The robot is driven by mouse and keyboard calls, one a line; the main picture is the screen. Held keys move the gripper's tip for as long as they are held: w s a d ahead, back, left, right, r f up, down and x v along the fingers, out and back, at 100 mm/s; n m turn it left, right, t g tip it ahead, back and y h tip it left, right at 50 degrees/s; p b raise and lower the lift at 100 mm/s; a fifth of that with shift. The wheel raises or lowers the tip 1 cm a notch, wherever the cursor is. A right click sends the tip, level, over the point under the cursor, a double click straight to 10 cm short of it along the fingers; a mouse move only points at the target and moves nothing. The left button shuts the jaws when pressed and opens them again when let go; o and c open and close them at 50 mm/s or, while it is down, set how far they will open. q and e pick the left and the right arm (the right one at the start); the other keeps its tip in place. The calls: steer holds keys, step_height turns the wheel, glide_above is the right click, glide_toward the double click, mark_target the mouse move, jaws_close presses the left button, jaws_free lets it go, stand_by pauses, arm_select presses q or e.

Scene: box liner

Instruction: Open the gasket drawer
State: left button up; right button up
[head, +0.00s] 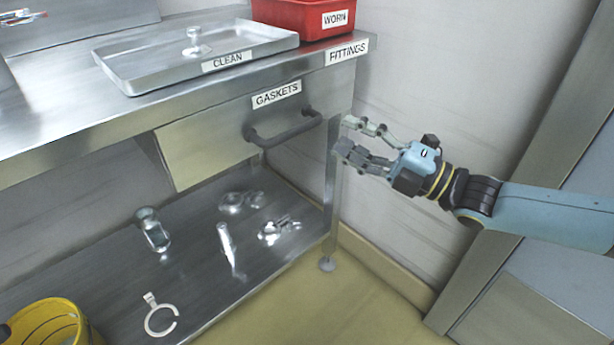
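The gasket drawer (205,140) is under the steel bench top and carries a "GASKETS" label (276,94). Its front has a dark grey bar handle (284,131). I cannot tell for sure whether the drawer is fully shut. My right gripper (342,135) comes in from the right, to the right of the handle and apart from it. Its fingers are spread with nothing between them, pointing left towards the handle. My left gripper is not in view.
A "CLEAN" tray (125,75) with a metal fitting (195,40) and a red "WORN" bin (290,17) stand on the bench. A lower shelf (190,270) holds several metal parts. A yellow bucket (45,325) is lower left. A bench leg (332,205) stands below my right gripper.

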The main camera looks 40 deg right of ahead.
mark_target(297, 127)
arm_select(q)
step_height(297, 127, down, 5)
steer(key=b, duration=0.5)
arm_select(e)
steer(key=shift+n+g+y, duration=0.6)
steer(key=shift+y, duration=0.1)
steer(key=w+a, duration=0.1)
steer(key=w, duration=0.1)
steer(key=w+a+f+b, duration=0.1)
steer(key=w+a, duration=0.1)
steer(key=w, duration=0.1)
steer(key=w+a, duration=0.1)
steer(key=w, duration=0.2)
steer(key=shift+a+f+b, duration=0.15)
steer(key=shift+a+b, duration=0.15)
steer(key=shift+b, duration=0.05)
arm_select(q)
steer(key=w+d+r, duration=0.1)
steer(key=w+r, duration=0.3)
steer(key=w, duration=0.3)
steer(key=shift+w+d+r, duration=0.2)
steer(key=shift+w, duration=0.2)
arm_select(e)
steer(key=shift+w+a+r, duration=0.15)
steer(key=shift+w+r, duration=0.05)
steer(key=shift+w, duration=0.15)
steer(key=shift+c, duration=0.5)
jaws_close()
